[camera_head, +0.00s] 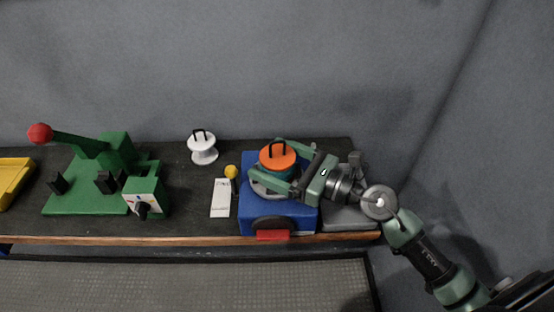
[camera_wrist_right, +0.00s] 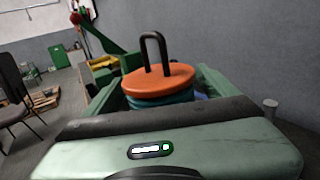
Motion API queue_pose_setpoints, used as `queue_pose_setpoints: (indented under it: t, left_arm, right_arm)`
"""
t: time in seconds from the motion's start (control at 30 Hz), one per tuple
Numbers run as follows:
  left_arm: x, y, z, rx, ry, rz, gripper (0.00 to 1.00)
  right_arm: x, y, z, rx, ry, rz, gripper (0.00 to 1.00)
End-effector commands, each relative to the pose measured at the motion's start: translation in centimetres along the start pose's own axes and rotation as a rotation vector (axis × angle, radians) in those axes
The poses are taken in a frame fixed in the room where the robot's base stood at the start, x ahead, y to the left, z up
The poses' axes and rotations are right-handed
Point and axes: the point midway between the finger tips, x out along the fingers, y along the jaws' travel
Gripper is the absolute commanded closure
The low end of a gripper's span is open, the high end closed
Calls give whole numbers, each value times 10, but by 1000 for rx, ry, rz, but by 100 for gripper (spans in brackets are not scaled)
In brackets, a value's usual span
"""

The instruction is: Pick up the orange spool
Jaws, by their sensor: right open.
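The orange spool (camera_head: 277,157) has an orange disc top with a black loop handle and a teal body below. It sits upright at the blue box (camera_head: 250,215) on the bench. In the right wrist view the spool (camera_wrist_right: 158,80) stands between the two green fingers. My right gripper (camera_head: 276,171) comes in from the right, with one finger behind the spool and one in front of it. It is open around the spool's teal body. Whether either finger touches it cannot be told. My left gripper is not in view.
A white spool (camera_head: 203,148) stands left of the blue box, near a yellow knob (camera_head: 231,172) and a white card (camera_head: 221,198). A green device (camera_head: 85,190) with a red-balled lever stands farther left. A yellow tray (camera_head: 12,178) is at the far left.

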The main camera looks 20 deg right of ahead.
Motion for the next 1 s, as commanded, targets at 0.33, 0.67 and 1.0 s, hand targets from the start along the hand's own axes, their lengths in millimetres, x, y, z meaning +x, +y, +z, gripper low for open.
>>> queue_pose_setpoints:
  t: [0.33, 0.67, 1.0]
  left_arm:
    - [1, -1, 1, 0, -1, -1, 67]
    - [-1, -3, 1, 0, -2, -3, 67]
    - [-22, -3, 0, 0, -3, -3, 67]
  right_arm:
    - [0, 0, 0, 0, 0, 0, 72]
    - [-1, 0, 4, 0, -1, 0, 82]
    - [-1, 0, 58, -7, -5, 0, 82]
